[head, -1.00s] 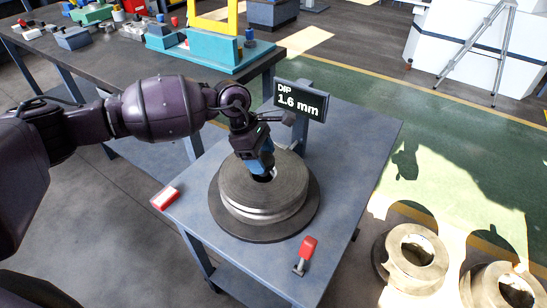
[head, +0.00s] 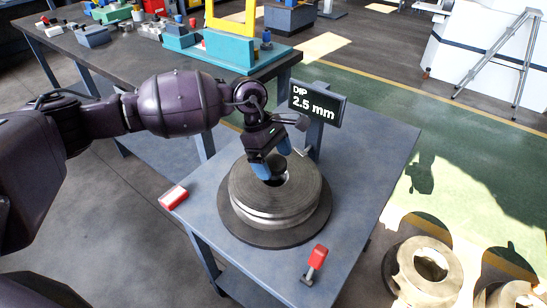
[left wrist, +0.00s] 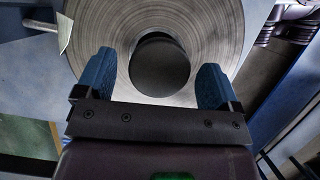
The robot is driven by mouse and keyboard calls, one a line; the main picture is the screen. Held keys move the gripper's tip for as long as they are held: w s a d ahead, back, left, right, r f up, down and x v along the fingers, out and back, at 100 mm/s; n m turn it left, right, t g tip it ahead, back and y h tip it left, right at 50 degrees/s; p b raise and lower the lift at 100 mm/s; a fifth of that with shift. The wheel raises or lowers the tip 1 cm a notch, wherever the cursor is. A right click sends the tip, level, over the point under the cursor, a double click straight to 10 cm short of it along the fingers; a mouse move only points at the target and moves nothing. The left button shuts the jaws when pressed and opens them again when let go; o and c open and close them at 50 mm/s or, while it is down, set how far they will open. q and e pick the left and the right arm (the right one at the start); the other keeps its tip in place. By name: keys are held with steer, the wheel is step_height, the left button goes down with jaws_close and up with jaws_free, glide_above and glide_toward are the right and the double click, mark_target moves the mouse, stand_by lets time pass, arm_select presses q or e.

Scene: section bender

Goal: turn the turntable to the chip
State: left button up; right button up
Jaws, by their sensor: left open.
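The turntable (head: 245,230) is a dark round plate on the blue-grey table, bearing a thick grey ringed disc (head: 250,195) with a centre hole. In the left wrist view the disc (left wrist: 225,25) shows concentric rings around a dark round centre (left wrist: 160,66). My left gripper (head: 274,160) is over the disc's centre; its blue fingers are open, one on each side of the dark centre in the left wrist view (left wrist: 155,62). I cannot tell whether they touch anything. I cannot make out a chip on the disc's visible rim. My right gripper is not in view.
A black display (head: 314,104) reading "DIP 2.5 mm" stands behind the disc. A red-and-white block (head: 173,197) lies at the table's left edge. A red-handled lever (head: 316,262) is at the front. Ringed metal parts (head: 430,270) are at right. A workbench (head: 120,75) stands behind.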

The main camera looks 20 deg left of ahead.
arm_select(q)
steer(key=shift+r, duration=0.1)
steer(key=v, duration=1)
steer(key=shift+r, duration=0.35)
steer(key=shift+a+f, duration=0.1)
steer(key=shift+a, duration=0.05)
